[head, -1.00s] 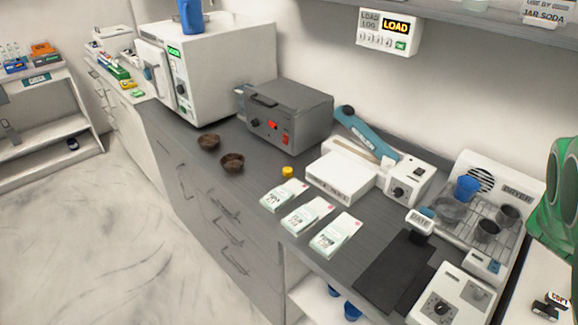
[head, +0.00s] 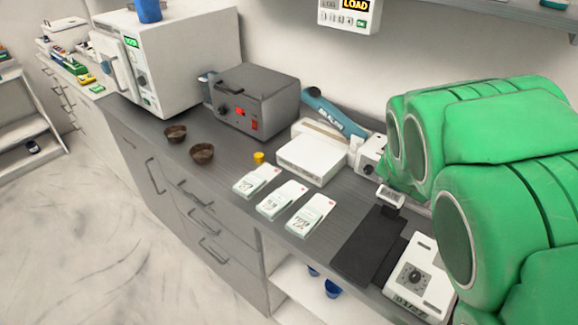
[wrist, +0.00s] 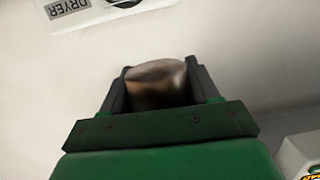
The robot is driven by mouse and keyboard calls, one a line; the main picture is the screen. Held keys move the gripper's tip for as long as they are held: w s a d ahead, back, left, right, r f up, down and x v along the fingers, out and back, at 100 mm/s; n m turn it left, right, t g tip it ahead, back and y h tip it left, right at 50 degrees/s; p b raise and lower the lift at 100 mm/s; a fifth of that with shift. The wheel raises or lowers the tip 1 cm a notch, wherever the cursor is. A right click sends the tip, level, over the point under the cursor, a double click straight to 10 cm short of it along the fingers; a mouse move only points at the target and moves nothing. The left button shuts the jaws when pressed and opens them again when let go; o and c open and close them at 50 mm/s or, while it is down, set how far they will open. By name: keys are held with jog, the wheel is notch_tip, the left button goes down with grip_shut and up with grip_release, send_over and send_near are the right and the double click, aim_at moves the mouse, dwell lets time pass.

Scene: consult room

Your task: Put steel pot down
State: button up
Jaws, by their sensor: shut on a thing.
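The steel pot (wrist: 155,88) shows in the wrist view as a shiny rounded metal piece with brown and dark reflections. It sits between the two dark fingers of my gripper (wrist: 158,78), which is shut on it. Only part of the pot shows, and its lower part is hidden by the gripper body. In the head view my green arm fills the right side. My gripper and the pot do not show there.
The counter holds two brown bowls (head: 202,153), a yellow cap (head: 258,157), three white packets (head: 283,199), a grey box oven (head: 256,97), a white sealer (head: 312,152) and a black mat (head: 366,243). Bare counter shows around the bowls. The dryer label (wrist: 70,7) shows in the wrist view.

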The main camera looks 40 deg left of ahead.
jog(key=s+a+f+n+g+y, duration=0.1)
jog(key=s+a+n+y, duration=0.1)
jog(key=s+a, duration=0.75)
jog(key=s+a+f+n+y, duration=0.15)
jog(key=s+a, duration=0.45)
jog(key=a, duration=0.6)
jog(key=s+a+f+n+g+y, duration=0.1)
jog(key=s+a+y, duration=0.2)
jog(key=s+a, duration=0.65)
jog(key=s+a+f+n+g+y, duration=0.1)
jog(key=s+a+n, duration=0.1)
jog(key=s+a, duration=0.6)
jog(key=s, duration=0.3)
jog(key=shift+a+f+y, duration=0.35)
jog(key=shift+a, duration=0.05)
send_over(225, 168)
jog(key=d, duration=0.1)
jog(key=f, duration=0.5)
jog(key=s+f, duration=0.1)
jog(key=f, duration=0.2)
jog(key=shift+d, duration=0.2)
jog(key=shift+w+a+f, duration=0.2)
jog(key=shift+a+f, duration=0.15)
jog(key=shift+f, duration=0.1)
jog(key=shift+w+a+f, duration=0.2)
jog(key=shift+a+f, duration=0.15)
jog(key=shift+f, duration=0.1)
jog(key=shift+w+a+f, duration=0.1)
jog(key=shift+f, duration=1.35)
jog(key=shift+f, duration=0.15)
